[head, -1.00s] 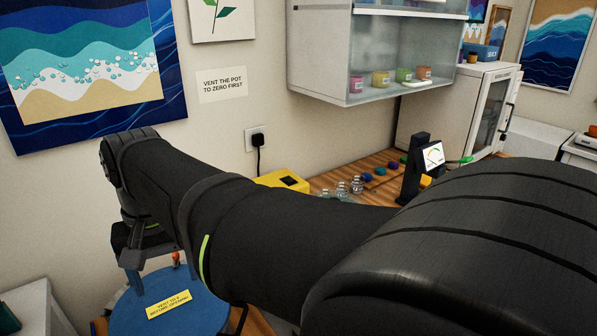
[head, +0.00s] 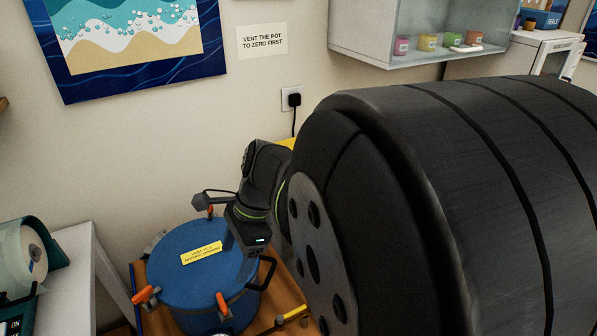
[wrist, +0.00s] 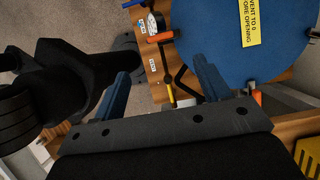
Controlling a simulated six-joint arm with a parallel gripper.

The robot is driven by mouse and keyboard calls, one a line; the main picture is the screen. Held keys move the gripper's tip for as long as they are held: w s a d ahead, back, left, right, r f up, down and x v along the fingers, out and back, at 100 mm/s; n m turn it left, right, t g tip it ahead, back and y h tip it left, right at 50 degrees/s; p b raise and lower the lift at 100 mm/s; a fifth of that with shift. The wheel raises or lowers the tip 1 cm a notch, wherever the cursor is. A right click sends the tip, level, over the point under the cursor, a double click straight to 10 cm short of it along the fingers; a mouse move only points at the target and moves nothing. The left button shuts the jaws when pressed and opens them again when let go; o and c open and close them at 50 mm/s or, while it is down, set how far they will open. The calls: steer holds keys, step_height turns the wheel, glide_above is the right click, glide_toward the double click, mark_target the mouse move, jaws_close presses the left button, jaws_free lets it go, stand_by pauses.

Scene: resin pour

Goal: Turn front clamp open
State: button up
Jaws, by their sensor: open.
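The blue pot (head: 190,282) has a round lid with a yellow label (head: 201,253). The front clamp (head: 222,304), with an orange handle, is at the lid's near edge. In the wrist view this orange handle (wrist: 159,37) lies beyond the gap between my fingers. Other orange clamps are at the left (head: 146,295) and back (head: 210,211) of the lid. My gripper (head: 246,238) is over the right side of the pot, apart from the front clamp. In the wrist view my gripper (wrist: 164,68) is open, its blue fingers spread with nothing between them.
A black handle (head: 265,274) sticks out at the pot's right. A yellow-handled valve (head: 291,315) is in front of it. A gauge (wrist: 150,22) sits beside the front clamp. A white table (head: 75,265) stands at the left. A plugged cable (head: 294,100) hangs on the wall.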

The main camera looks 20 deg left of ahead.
mark_target(221, 301)
steer(key=x, duration=1.2)
steer(key=shift+f, duration=0.15)
steer(key=c, duration=1)
